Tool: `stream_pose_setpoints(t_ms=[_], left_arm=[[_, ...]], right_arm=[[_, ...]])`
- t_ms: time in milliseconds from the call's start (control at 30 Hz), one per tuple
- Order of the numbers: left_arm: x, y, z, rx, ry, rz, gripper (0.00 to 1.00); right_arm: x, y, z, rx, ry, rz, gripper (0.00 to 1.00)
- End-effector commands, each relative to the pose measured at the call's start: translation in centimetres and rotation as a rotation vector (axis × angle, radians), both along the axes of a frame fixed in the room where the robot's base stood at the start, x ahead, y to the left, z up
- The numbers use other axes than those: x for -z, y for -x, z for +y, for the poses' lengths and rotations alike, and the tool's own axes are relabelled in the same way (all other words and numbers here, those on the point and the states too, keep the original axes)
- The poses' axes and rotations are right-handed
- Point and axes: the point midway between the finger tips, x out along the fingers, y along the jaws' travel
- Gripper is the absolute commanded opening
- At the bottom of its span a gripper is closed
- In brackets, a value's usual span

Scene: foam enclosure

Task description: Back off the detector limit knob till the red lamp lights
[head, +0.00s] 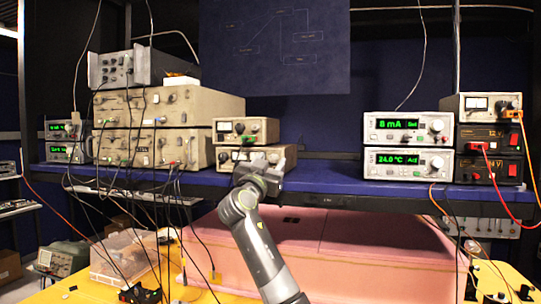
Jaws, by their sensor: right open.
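Two small beige units with meters and knobs are stacked at mid-shelf, the upper one (246,130) in clear view and the lower one (228,156) partly covered by my right gripper. Which knob is the detector limit knob cannot be told at this size. No lit red lamp can be made out on either unit. My right gripper (262,164) is open, raised in front of the lower unit. Its fingers point away from the camera, and contact with a knob cannot be seen. My left gripper is out of view.
Large beige instruments (168,109) with hanging cables stand at left on the blue shelf (330,184). Displays reading 8 mA (408,125) and 24.0 °C (408,163) stand at right, beside black supplies (490,138). A pink foam enclosure (350,250) lies below the shelf.

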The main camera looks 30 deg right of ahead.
Motion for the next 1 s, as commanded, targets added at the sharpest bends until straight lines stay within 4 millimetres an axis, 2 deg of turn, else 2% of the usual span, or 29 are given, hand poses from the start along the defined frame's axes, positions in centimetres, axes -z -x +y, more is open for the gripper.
stream_pose_setpoints(t_ms=[367, 700, 1000], left_arm=[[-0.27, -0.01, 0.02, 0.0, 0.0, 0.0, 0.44], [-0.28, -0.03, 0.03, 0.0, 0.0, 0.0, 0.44], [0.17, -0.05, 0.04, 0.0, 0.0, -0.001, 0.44]], right_arm=[[-0.14, -0.25, -0.39, 0.0, -0.001, -0.001, 0.45], [-0.14, -0.24, -0.37, 0.0, 0.0, 0.0, 0.01], [0.0, -0.21, -0.4, -0.001, 0.023, 0.028, 0.0]])
